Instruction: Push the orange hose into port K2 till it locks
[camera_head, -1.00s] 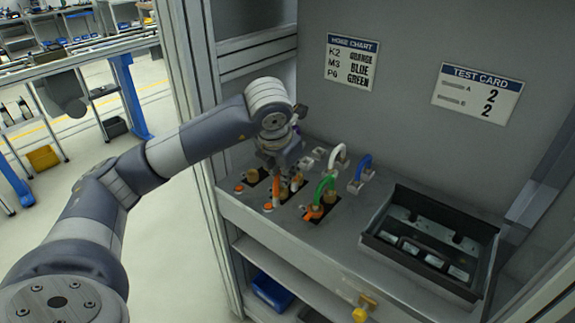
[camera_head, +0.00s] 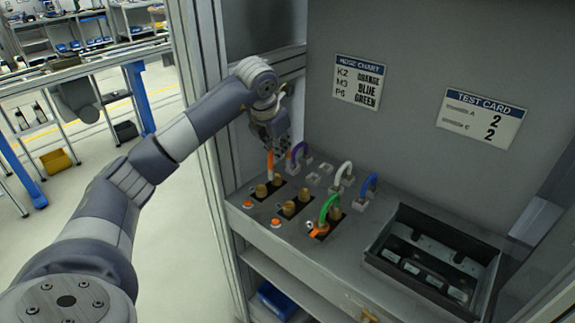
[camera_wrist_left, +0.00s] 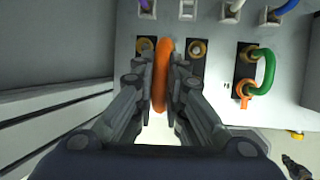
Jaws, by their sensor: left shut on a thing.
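My left gripper (camera_head: 273,143) is shut on the orange hose (camera_head: 270,163), above the left black plate of the port panel (camera_head: 237,190). The hose hangs down, its lower end pale, close to the brass fittings (camera_head: 261,190) of that plate; I cannot tell whether it touches one. In the left wrist view the orange hose (camera_wrist_left: 161,75) runs between the fingers (camera_wrist_left: 160,95) and covers part of the left plate. The hose chart (camera_head: 358,81) pairs K2 with orange. Port labels are not readable. My right gripper is not in view.
The middle plate holds bare brass fittings (camera_head: 289,208). A green hose (camera_head: 328,205) loops on the right plate beside an orange lever (camera_head: 318,229). Purple (camera_head: 298,151), white (camera_head: 343,171) and blue (camera_head: 369,184) hoses stand behind. A black tray (camera_head: 372,257) is at right.

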